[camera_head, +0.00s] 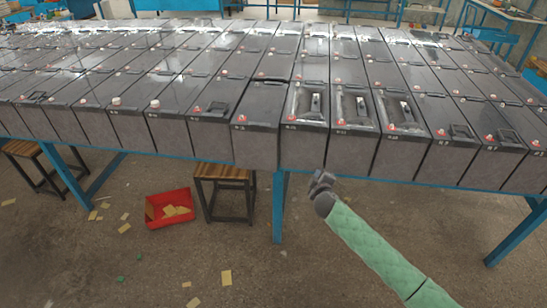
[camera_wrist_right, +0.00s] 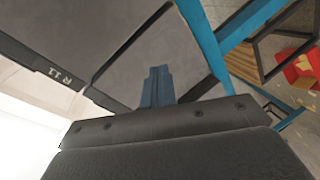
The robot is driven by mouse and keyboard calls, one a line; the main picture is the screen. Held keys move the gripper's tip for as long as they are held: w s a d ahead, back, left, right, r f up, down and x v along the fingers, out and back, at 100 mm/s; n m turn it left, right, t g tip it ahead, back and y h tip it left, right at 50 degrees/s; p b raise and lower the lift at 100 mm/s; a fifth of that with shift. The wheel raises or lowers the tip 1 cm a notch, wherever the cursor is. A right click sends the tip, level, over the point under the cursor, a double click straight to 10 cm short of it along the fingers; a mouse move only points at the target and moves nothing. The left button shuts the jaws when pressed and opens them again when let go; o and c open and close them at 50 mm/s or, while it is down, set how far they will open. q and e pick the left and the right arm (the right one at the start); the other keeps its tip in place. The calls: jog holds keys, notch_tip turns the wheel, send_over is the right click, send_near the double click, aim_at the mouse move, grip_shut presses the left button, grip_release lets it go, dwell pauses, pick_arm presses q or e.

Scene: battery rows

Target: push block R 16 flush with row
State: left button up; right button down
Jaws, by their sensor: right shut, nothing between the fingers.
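The dark battery blocks stand in rows on a blue-framed table. One front-row block (camera_head: 257,148) sticks out toward me beyond its neighbours, with a dark gap behind its top. Its label is too small to read, so I cannot tell whether it is R 16. My right gripper (camera_head: 322,182) is below and in front of the table edge, to the right of that block and apart from it. In the right wrist view its fingers (camera_wrist_right: 157,88) are shut and empty. A block labelled R 11 (camera_wrist_right: 45,65) shows there at the left. My left gripper is out of view.
The blue table edge (camera_head: 130,148) runs along under the blocks. A wooden stool (camera_head: 224,173) and a red bin (camera_head: 168,208) with yellow scraps stand on the floor below. The floor in front is open, with scattered scraps.

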jog(key=s+a+r+n+y, duration=0.2)
jog(key=s+a+n+y, duration=0.1)
jog(key=a+n+y, duration=0.8)
jog(key=n+p, duration=0.1)
send_near(268, 152)
jog(key=shift+t+h, duration=0.3)
jog(key=w+a, duration=0.3)
jog(key=shift+w+a, duration=0.4)
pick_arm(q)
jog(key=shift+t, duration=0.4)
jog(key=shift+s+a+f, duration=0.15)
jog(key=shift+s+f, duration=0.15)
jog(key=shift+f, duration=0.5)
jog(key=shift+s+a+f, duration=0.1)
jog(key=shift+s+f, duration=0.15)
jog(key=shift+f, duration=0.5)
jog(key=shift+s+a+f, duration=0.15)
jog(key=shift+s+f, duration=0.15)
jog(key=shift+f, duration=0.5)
pick_arm(e)
jog(key=shift+w+d, duration=0.15)
jog(key=shift+w, duration=0.35)
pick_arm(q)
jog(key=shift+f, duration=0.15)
